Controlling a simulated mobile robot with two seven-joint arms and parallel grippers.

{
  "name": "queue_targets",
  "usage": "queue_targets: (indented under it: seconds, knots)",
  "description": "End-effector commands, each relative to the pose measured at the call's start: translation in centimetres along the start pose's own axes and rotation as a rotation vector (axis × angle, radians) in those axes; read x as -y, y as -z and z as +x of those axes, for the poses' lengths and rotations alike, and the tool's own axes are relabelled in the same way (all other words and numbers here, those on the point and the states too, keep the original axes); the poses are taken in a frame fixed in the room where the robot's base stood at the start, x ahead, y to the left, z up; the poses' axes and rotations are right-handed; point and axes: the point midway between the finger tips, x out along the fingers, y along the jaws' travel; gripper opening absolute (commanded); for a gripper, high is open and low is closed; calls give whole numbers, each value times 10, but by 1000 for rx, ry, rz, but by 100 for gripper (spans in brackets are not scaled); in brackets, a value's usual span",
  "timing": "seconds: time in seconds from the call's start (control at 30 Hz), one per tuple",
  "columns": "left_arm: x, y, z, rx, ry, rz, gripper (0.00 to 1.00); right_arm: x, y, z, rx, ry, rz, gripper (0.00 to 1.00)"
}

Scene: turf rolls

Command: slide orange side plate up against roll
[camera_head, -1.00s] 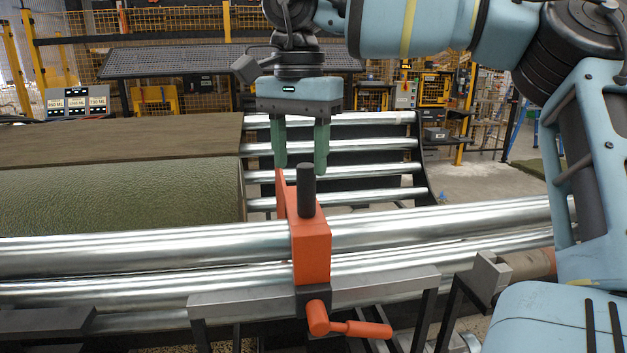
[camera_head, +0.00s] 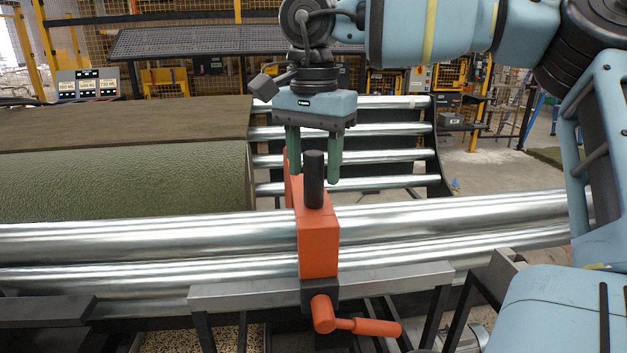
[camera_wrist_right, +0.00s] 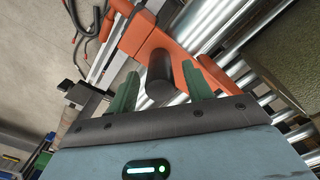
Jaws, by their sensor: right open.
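The orange side plate (camera_head: 318,240) sits across the steel rollers, with a black upright post (camera_head: 314,180) on top and an orange clamp handle (camera_head: 350,325) at its front. The green turf roll (camera_head: 120,185) lies left of it, with a visible gap between the roll's end and the plate. My right gripper (camera_head: 313,166) is open and points down, its green fingers to either side of the post as seen in the head view. In the wrist view the post (camera_wrist_right: 160,78) appears between the fingers; contact cannot be told. My left gripper is out of view.
Steel rollers (camera_head: 430,220) run left and right under the plate, with more bare rollers (camera_head: 390,157) behind it. A grey rail (camera_head: 400,280) crosses in front, by the clamp. A brown flat surface (camera_head: 120,122) lies behind the roll.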

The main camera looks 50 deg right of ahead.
Motion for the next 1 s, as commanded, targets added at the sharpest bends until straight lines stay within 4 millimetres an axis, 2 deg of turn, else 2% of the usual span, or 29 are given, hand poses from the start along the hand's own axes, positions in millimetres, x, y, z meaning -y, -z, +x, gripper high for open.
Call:
queue_targets:
  seconds: [0.1, 0.23, 0.6, 1.0]
  knots:
    - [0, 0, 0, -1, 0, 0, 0, 0, 0, 16, 2, 0, 0, 50]
    - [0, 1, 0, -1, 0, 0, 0, 0, 0, 28, 1, 0, 0, 50]
    - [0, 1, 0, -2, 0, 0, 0, 0, 0, 33, 1, 1, 0, 50]
    - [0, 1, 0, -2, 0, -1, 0, 0, 0, 32, 1, 1, 0, 0]
